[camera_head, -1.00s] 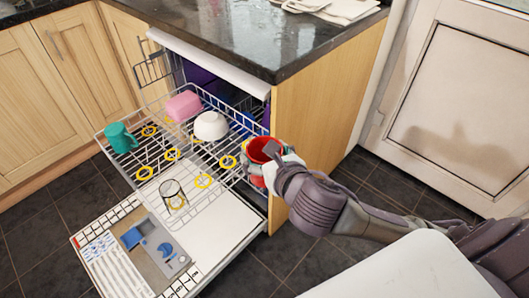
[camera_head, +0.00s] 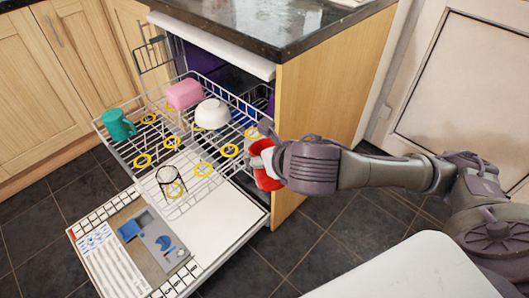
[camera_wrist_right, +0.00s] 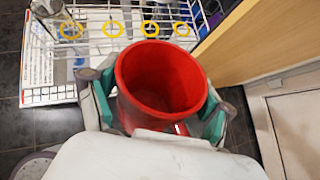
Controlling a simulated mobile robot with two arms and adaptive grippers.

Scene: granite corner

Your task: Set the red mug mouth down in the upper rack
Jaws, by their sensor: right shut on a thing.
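The red mug (camera_head: 268,172) is in my right gripper (camera_head: 268,152), just off the right edge of the upper rack (camera_head: 193,143). In the right wrist view the red mug (camera_wrist_right: 135,92) shows its open mouth toward the camera, with the right gripper's fingers (camera_wrist_right: 158,108) on both sides of it. In the head view the gripper hides much of the mug, so its exact tilt is hard to tell. The rack is a pulled-out wire basket with several yellow rings (camera_head: 203,169) on it. My left gripper is not in view.
The rack holds a teal mug (camera_head: 118,125) at left, a pink container (camera_head: 185,94) and white bowl (camera_head: 212,114) at the back, and a clear glass (camera_head: 169,182) near the front. The open dishwasher door (camera_head: 225,210) lies below. A wooden side panel (camera_head: 325,95) and counter stand right.

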